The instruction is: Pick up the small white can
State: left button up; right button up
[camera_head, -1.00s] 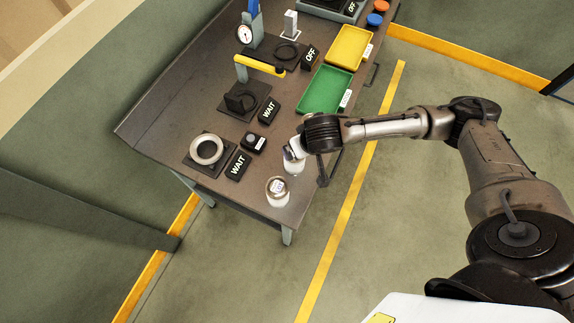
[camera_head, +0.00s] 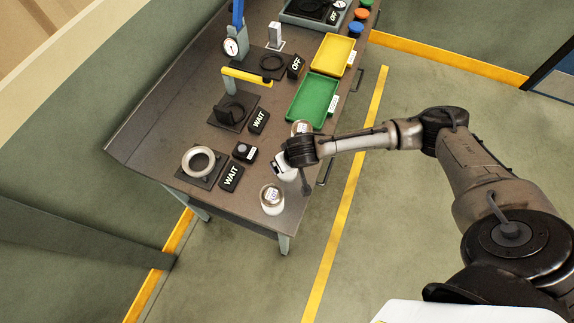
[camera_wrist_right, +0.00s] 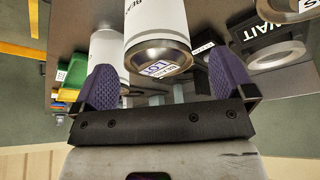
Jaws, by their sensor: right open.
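Three white cans with metal-coloured tops stand on the workbench (camera_head: 165,130). The front can (camera_head: 272,199) stands near the bench's front corner; part of a can (camera_wrist_right: 292,9) also shows at the top right of the right wrist view. A middle can (camera_head: 289,174) is partly hidden by my right gripper (camera_head: 282,165). In the wrist view, a labelled can (camera_wrist_right: 158,42) lies between the purple fingers of that open gripper (camera_wrist_right: 163,68), with no clear contact. My left gripper is out of view.
A grey ring on a black base (camera_head: 198,162), a small black box (camera_head: 244,152) and WAIT signs (camera_head: 231,177) stand left of the cans. The green tray (camera_head: 314,100) and yellow tray (camera_head: 334,54) are farther back. Floor right of the bench is clear.

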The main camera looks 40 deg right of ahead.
jog(key=shift+x, duration=2.25)
jog(key=shift+d, duration=0.1)
jog(key=c, duration=1.1)
jog(key=shift+r, duration=0.1)
jog(key=shift+r, duration=0.1)
